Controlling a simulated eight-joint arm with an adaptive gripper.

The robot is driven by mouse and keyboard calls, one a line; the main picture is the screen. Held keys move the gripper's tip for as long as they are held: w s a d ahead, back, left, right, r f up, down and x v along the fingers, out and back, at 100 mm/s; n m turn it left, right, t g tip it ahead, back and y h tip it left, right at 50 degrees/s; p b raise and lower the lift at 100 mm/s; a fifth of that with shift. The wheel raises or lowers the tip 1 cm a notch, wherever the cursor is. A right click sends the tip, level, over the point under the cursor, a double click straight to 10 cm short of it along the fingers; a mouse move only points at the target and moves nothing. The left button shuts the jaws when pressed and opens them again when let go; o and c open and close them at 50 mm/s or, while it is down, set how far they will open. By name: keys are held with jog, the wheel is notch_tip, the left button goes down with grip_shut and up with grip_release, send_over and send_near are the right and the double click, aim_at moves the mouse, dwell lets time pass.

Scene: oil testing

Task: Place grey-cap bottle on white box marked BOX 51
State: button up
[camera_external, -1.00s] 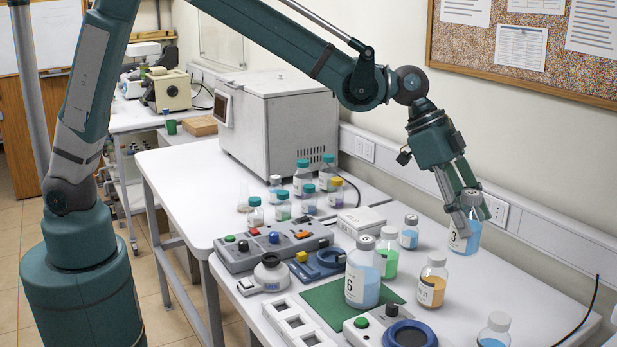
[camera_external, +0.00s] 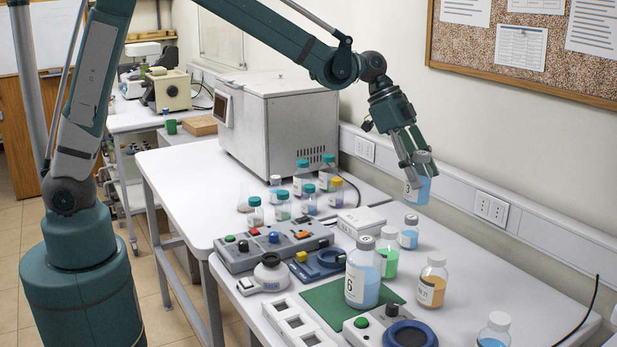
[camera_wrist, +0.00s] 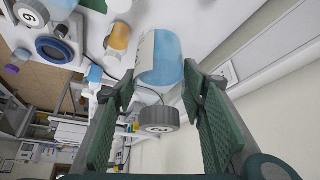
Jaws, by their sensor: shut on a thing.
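My gripper (camera_external: 414,162) is shut on a grey-cap bottle (camera_external: 418,190) with blue liquid and a label that reads 3. It holds the bottle in the air above the back of the white table. In the wrist view the bottle (camera_wrist: 168,58) and its grey cap (camera_wrist: 158,119) show between the two green finger pads; the contact itself is not clear there. A flat white box (camera_external: 361,221) lies on the table to the lower left of the held bottle; its marking is too small to read.
Just below the held bottle stands a small blue bottle (camera_external: 409,233). A green bottle (camera_external: 388,256), a large bottle marked 6 (camera_external: 363,277) and an orange one (camera_external: 432,285) stand nearer the front. Several teal-cap bottles stand left of the white box. The wall trunking (camera_external: 460,188) runs close behind.

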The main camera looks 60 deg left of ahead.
jog(key=w+a, duration=0.1)
jog(key=a, duration=2.4)
jog(key=shift+w+d+f, duration=0.1)
jog(key=shift+f, duration=1.05)
jog(key=shift+w+d+f, duration=0.1)
jog(key=shift+f, duration=1.05)
jog(key=shift+f, duration=2.95)
jog(key=shift+f, duration=2.05)
jog(key=shift+f, duration=0.2)
